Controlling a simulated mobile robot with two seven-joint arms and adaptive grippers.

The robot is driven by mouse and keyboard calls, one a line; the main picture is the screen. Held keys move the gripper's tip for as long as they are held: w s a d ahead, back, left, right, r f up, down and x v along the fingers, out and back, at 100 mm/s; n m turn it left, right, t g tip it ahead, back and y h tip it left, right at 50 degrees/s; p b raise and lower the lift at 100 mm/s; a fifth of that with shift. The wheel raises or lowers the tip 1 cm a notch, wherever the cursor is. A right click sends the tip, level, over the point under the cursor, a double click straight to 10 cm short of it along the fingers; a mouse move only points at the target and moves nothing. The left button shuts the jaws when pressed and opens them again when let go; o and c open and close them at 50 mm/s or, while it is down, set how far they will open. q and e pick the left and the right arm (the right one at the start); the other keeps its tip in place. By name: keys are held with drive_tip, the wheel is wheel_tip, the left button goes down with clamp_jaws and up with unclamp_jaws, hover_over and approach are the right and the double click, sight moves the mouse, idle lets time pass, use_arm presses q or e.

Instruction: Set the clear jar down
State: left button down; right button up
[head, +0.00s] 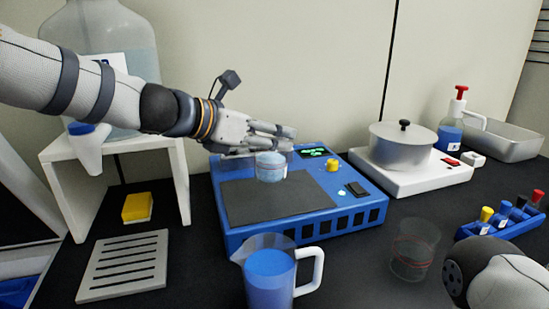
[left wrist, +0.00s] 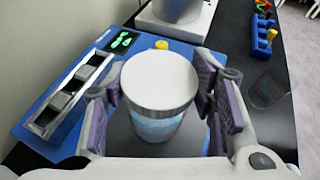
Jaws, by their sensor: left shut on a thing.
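The clear jar (head: 270,171) with pale blue contents is held upright by my left gripper (head: 282,142) over the rear part of the blue device's dark top plate (head: 270,198). In the left wrist view, the jar (left wrist: 158,90) shows a round whitish top between the purple-padded fingers of my left gripper (left wrist: 164,108). The fingers are shut on its sides. I cannot tell whether its base touches the plate. My right gripper is not in view.
A jug of blue liquid (head: 270,275) stands in front of the blue device (head: 345,213). An empty clear glass (head: 411,255) stands to its right. A steel pot (head: 401,147) sits on a white unit behind. A slotted rack (head: 125,262) and yellow sponge (head: 137,206) lie left.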

use_arm(q)
drive_tip(key=f, duration=0.1)
drive_tip(key=f+b, duration=0.1)
drive_tip(key=f, duration=0.1)
drive_tip(key=w+d+f, duration=0.1)
drive_tip(key=shift+f, duration=0.2)
drive_tip(key=shift+r, duration=0.15)
drive_tip(key=c, duration=0.7)
unclamp_jaws()
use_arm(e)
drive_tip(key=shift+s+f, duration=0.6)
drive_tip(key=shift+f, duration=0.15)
use_arm(q)
drive_tip(key=shift+a, duration=0.15)
drive_tip(key=p+v, duration=0.2)
drive_tip(key=v, duration=1)
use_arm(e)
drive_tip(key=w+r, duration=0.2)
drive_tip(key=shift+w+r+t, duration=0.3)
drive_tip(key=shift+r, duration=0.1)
